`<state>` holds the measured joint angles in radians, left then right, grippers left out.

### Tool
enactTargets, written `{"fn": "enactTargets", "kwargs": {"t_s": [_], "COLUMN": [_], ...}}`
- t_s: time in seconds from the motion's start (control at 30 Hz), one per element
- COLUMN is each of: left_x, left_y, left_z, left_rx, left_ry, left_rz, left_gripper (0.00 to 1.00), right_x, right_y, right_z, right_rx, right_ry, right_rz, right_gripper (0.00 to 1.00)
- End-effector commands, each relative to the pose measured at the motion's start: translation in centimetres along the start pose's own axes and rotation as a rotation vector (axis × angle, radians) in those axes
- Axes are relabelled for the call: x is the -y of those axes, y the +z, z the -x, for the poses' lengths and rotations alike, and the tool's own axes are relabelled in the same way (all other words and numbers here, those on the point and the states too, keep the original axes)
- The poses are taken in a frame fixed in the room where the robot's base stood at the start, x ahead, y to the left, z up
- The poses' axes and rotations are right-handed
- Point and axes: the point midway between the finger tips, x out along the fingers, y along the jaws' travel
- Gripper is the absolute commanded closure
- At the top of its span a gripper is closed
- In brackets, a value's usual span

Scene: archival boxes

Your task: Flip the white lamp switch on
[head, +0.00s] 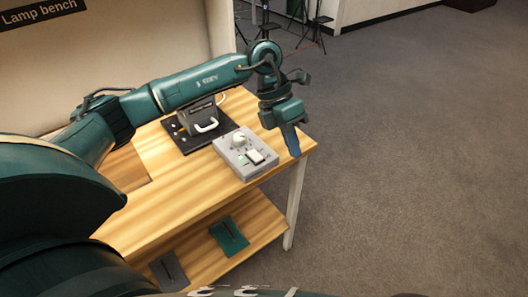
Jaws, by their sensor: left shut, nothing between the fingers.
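A light grey switch box (240,163) sits on the wooden bench near its right end. On its top are a round white knob (239,141) and a white rocker switch (255,156). I cannot tell which way the rocker is set. My left gripper (294,150) is shut and empty, fingers pointing down, to the right of the box beside the bench's right edge. It appears apart from the box. My right gripper is not in view.
A dark board with a grey unit and a white handle (207,125) lies behind the box. The wooden bench (190,195) has a lower shelf holding a teal item (229,237) and a grey item (169,272). Open carpet (420,170) lies to the right. A sign reads "Lamp bench" (40,12).

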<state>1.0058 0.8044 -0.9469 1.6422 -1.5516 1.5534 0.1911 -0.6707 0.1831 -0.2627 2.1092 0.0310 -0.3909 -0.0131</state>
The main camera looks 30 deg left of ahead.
Motion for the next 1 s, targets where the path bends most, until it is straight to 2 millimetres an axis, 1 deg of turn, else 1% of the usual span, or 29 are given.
{"fn": "enactTargets", "kwargs": {"t_s": [0.03, 0.1, 0.13, 0.2, 0.23, 0.3, 0.37, 0.47, 0.77, 0.87, 1.0], "left_x": [-2.1, -4.5, -5.3, -6.7, -7.2, -8.0, -8.3, -8.5, -8.5, -8.8, -9.7], "left_y": [-0.3, -0.9, -1.2, -1.8, -2.1, -2.5, -2.6, -2.8, -2.8, -2.9, -3.3], "left_z": [2.0, 4.4, 5.4, 7.2, 7.9, 9.0, 9.6, 9.8, 9.6, 8.9, 6.9], "left_rx": [-0.022, -0.056, -0.069, -0.093, -0.101, -0.114, -0.120, -0.126, -0.125, -0.126, -0.129], "left_ry": [0.100, 0.216, 0.258, 0.336, 0.362, 0.405, 0.424, 0.436, 0.432, 0.432, 0.430], "left_rz": [0.017, 0.045, 0.058, 0.086, 0.097, 0.117, 0.126, 0.133, 0.130, 0.130, 0.131], "left_gripper": [1.00, 1.00, 1.00, 1.00, 1.00, 1.00, 1.00, 1.00, 1.00, 1.00, 1.00], "right_x": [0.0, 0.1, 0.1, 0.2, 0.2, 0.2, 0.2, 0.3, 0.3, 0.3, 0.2], "right_y": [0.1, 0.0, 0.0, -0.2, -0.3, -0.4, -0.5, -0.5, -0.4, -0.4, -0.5], "right_z": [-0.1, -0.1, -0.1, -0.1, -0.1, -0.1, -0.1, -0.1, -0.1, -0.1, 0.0], "right_rx": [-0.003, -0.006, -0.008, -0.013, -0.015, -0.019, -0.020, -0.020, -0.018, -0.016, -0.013], "right_ry": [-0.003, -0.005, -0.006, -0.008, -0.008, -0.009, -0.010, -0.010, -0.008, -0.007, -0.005], "right_rz": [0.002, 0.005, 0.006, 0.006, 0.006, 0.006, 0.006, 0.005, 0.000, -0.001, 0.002], "right_gripper": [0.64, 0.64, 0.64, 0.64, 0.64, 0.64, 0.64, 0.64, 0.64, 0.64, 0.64]}}
